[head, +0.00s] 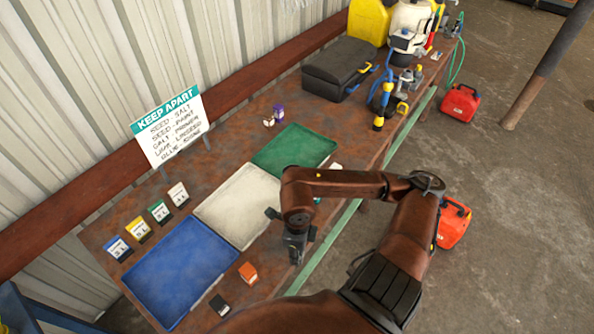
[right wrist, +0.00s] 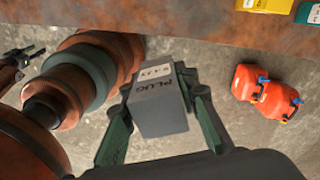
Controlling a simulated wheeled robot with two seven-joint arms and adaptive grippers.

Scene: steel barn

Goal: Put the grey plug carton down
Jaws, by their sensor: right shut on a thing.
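The grey plug carton (right wrist: 162,105) is between the two fingers of my right gripper (right wrist: 165,112) in the right wrist view, with its printed label showing. The gripper is shut on it, and bare floor shows behind it beyond the bench edge. In the head view my right gripper (head: 297,250) points down at the near edge of the bench, beside the white tray (head: 215,208); I cannot make out the carton there. A blue tray (head: 170,275) lies to the left and a green tray (head: 295,148) beyond.
An orange carton (head: 248,272) and a black carton (head: 219,304) stand on the bench's near edge. Small coloured cards and a KEEP APART sign (head: 168,125) stand behind the trays. A black case (head: 335,70) is farther along. Red cans (head: 453,222) stand on the floor.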

